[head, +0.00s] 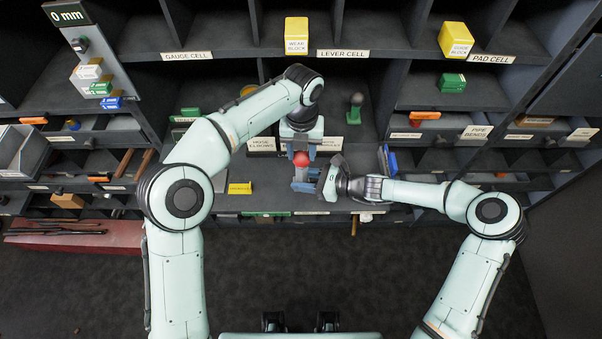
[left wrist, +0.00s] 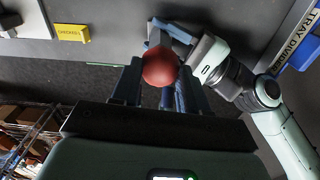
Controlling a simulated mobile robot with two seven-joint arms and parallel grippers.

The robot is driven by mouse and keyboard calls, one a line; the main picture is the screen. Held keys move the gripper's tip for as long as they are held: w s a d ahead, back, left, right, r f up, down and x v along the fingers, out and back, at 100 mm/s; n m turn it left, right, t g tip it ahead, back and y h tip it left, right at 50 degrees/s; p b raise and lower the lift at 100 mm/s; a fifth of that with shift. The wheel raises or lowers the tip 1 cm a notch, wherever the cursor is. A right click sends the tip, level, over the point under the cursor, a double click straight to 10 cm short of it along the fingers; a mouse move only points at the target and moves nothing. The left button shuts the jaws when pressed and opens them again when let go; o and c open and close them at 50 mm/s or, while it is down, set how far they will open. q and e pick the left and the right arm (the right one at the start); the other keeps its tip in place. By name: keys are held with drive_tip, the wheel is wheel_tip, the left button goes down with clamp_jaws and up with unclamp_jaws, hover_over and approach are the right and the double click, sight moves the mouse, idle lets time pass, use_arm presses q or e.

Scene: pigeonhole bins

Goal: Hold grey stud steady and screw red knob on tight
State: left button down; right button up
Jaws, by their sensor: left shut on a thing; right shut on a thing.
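The red knob (head: 301,159) is a small ball in front of the shelf front in the head view. It also shows in the left wrist view (left wrist: 160,67), between the fingertips. My left gripper (head: 301,151) comes down from above and is shut on the red knob. My right gripper (head: 303,178) reaches in from the right just below the knob and is shut on the grey stud. The stud is mostly hidden by the fingers and the knob, so I cannot tell how far the knob sits on its thread.
Pigeonhole bins fill the back. A yellow block (head: 240,188) lies left of the grippers. A green knobbed piece (head: 355,108) stands in a bin behind. A blue piece (head: 387,160) is close above my right forearm. A red case (head: 75,236) lies low at left.

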use_arm(q)
drive_tip(key=shift+d+f+m, duration=0.1)
drive_tip(key=shift+d+m, duration=0.15)
drive_tip(key=shift+m, duration=0.55)
use_arm(e)
drive_tip(key=shift+s+f, duration=0.3)
drive_tip(key=shift+f, duration=0.15)
use_arm(q)
drive_tip(key=c, duration=0.9)
unclamp_jaws()
drive_tip(key=shift+m, duration=0.4)
drive_tip(key=shift+c, duration=0.2)
drive_tip(key=shift+o, duration=1.4)
drive_tip(key=shift+r, duration=3.05)
use_arm(e)
drive_tip(key=shift+w+d, duration=0.1)
drive_tip(key=shift+w, duration=0.05)
use_arm(q)
wheel_tip(320, 180, up, 8)
drive_tip(key=shift+f, duration=0.2)
drive_tip(key=shift+w+a, duration=0.1)
